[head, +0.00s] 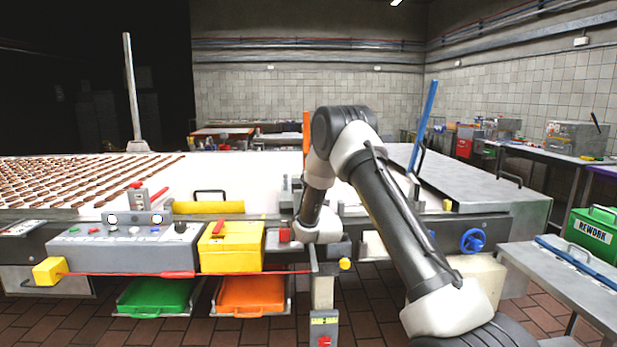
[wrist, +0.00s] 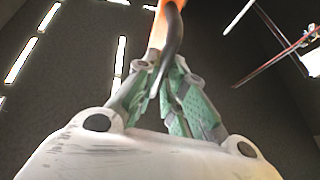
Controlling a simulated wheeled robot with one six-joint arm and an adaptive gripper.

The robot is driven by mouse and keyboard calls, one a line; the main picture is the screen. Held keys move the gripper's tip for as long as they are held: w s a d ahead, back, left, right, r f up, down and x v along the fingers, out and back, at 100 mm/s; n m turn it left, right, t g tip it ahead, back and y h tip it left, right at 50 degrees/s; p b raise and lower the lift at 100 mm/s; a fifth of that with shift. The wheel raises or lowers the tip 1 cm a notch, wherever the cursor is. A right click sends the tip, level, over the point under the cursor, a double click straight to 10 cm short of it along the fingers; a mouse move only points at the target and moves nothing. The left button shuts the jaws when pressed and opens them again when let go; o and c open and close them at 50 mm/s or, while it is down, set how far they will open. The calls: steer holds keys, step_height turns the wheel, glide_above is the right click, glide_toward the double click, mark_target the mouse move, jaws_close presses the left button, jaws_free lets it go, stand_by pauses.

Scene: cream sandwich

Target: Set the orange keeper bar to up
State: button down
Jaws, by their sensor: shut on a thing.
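The orange keeper bar (head: 306,130) stands about upright behind my arm in the head view. My arm hides its lower part. In the wrist view, which looks up at the ceiling, the orange bar (wrist: 158,32) shows at the top centre. A dark curved handle (wrist: 173,40) runs from beside it down between my fingers. My gripper (wrist: 172,85) has its green-padded fingers closed around this handle. In the head view my arm hides the grip itself.
A blue bar (head: 424,112) stands tilted to the right of my arm. A yellow box (head: 232,255) and a grey control panel (head: 120,250) are at the front left. Green (head: 157,296) and orange (head: 252,294) trays sit below. A green rework box (head: 592,236) is at right.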

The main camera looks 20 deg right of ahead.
steer(key=shift+s+f, duration=0.15)
steer(key=shift+f, duration=0.15)
steer(key=c, duration=1.5)
jaws_free()
steer(key=shift+r, duration=0.1)
steer(key=v, duration=1.2)
steer(key=shift+f, duration=0.25)
